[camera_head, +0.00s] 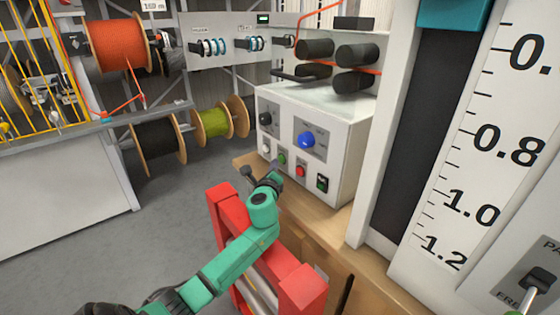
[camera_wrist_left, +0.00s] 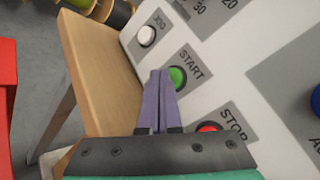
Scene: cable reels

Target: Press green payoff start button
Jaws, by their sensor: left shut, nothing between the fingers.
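The green start button (camera_head: 282,159) is on the front of a white control box (camera_head: 335,130). In the left wrist view the green button (camera_wrist_left: 178,77) sits under the label START. My left gripper (camera_head: 277,168) is shut and empty, its purple fingers (camera_wrist_left: 160,82) pointing at the panel just beside the green button. The fingertips overlap the button's left edge in the wrist view; I cannot tell whether they touch it. My right gripper is not in view.
A white JOG button (camera_wrist_left: 147,36) and a red STOP button (camera_wrist_left: 208,127) flank the green one. A blue knob (camera_head: 306,139) is above. A wooden bench (camera_head: 250,162) supports the box, with a red frame (camera_head: 222,212) in front. Cable reels (camera_head: 158,145) stand at left.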

